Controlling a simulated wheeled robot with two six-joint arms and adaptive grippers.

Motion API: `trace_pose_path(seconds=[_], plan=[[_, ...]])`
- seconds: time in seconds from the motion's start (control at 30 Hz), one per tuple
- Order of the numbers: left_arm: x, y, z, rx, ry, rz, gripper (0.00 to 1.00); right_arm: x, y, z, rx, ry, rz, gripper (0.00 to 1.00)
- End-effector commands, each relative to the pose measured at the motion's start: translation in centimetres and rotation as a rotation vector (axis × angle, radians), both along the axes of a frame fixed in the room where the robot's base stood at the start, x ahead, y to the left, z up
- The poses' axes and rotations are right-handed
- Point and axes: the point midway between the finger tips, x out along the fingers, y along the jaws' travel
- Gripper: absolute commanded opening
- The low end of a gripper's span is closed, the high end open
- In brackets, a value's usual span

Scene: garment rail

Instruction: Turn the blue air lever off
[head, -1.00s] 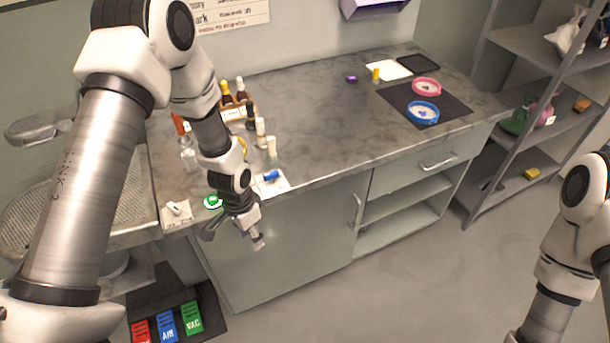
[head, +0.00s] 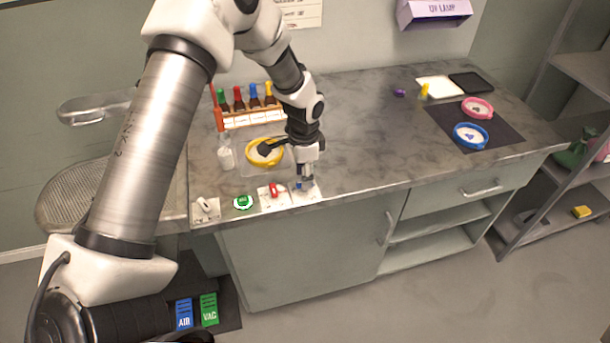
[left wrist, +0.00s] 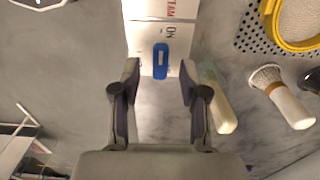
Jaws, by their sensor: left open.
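The blue air lever (left wrist: 160,60) shows in the left wrist view as a short blue handle on a white plate (left wrist: 155,35) with "ON" lettering beside it. In the head view the lever (head: 298,186) is mostly hidden by my left gripper (head: 303,180), at the front edge of the counter. In the left wrist view the fingers of my left gripper (left wrist: 159,80) are apart, one on each side of the lever. Nothing is held. I cannot tell if a finger touches it. My right gripper is out of view.
The counter's middle (head: 370,140) is clear.

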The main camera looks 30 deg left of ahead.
Motion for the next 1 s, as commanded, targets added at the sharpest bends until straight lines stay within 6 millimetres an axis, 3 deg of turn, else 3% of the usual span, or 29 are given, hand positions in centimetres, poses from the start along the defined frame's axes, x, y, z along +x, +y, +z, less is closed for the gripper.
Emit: trace_pose_path(seconds=[0.13,0.37,0.4,0.5,1.0], plan=[[0.0,0.0,-1.5,0.0,0.0,0.0,0.44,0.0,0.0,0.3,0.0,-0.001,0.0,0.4],[0.0,0.0,-1.7,0.0,-0.001,0.001,0.44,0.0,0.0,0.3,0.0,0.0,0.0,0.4],[0.0,0.0,-1.7,0.0,-0.001,0.001,0.3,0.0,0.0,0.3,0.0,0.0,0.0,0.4],[0.0,0.0,-1.7,0.0,-0.001,0.001,0.0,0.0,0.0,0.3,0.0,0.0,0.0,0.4],[0.0,0.0,-1.7,-0.001,0.001,0.057,0.0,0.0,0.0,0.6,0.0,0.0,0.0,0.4]])
